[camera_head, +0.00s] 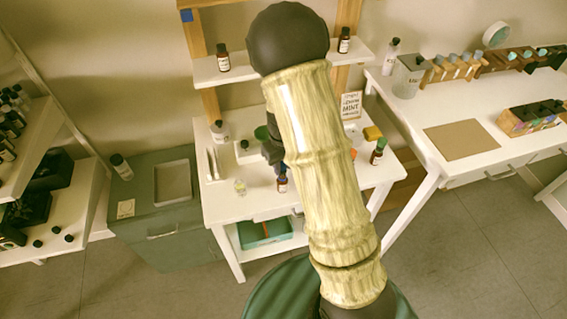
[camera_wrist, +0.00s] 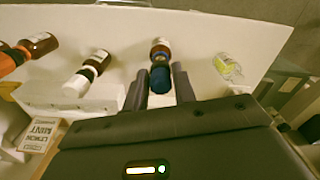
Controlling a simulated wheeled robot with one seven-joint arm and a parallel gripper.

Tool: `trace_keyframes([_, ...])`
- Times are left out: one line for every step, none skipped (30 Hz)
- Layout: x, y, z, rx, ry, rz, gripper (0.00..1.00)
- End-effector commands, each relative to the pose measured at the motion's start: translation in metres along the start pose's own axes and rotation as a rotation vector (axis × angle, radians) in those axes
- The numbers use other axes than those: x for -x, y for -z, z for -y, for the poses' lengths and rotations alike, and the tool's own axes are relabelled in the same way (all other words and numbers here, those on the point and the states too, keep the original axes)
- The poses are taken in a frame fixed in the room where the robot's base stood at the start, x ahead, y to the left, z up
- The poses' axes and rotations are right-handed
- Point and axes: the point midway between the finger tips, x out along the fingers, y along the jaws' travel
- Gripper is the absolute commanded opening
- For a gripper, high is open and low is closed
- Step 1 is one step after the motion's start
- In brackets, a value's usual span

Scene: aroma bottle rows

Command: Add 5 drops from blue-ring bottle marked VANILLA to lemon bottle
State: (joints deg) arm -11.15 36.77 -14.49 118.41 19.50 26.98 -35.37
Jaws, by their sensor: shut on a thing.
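My gripper (camera_wrist: 163,84) is shut on a small amber bottle (camera_wrist: 160,50) with a blue top, which sits between the two fingers in the wrist view. The bottle's blue top faces the camera; its label is too small to read. In the head view this bottle (camera_head: 282,184) shows at the small white table's front, below my arm, which hides most of the gripper. A clear glass bottle with a yellow-green label (camera_wrist: 228,67) stands apart, beside the right finger. It also shows in the head view (camera_head: 240,187). I cannot read which bottle is lemon.
In the wrist view, an amber bottle with a white top (camera_wrist: 88,74) and another amber bottle (camera_wrist: 40,45) are left of my gripper. A MINT sign (camera_head: 351,105) stands at the table's back. Two bottles stand on the shelf (camera_head: 290,66). The table's front left is partly bare.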

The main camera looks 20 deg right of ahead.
Motion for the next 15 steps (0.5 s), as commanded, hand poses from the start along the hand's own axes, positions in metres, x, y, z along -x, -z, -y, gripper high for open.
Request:
trace_keyframes([-0.003,0.000,0.000,0.000,0.000,0.000,0.06])
trace_keyframes([-0.004,0.000,0.000,0.000,0.000,0.000,0.06])
trace_keyframes([-0.005,0.000,0.000,-0.001,0.000,0.000,0.06])
trace_keyframes([-0.006,0.000,0.000,-0.001,0.000,0.000,0.06])
trace_keyframes([-0.007,0.000,0.000,-0.001,0.000,0.000,0.06])
trace_keyframes([-0.009,0.000,0.000,-0.001,0.000,0.001,0.06])
trace_keyframes([-0.010,0.000,0.000,-0.001,0.000,0.001,0.06])
trace_keyframes([-0.011,0.000,0.000,-0.001,0.000,0.001,0.06])
trace_keyframes([-0.012,0.000,0.000,-0.001,0.000,0.001,0.06])
trace_keyframes([-0.013,0.000,0.000,-0.001,0.000,0.001,0.06])
trace_keyframes([-0.014,0.000,0.000,-0.001,0.000,0.001,0.06])
trace_keyframes([-0.015,0.000,0.000,-0.001,0.000,0.001,0.06])
trace_keyframes([-0.016,0.000,0.000,-0.001,0.000,0.001,0.06])
trace_keyframes([-0.017,0.000,0.000,-0.001,0.000,0.001,0.06])
trace_keyframes([-0.017,0.000,0.000,-0.001,0.000,0.001,0.06])
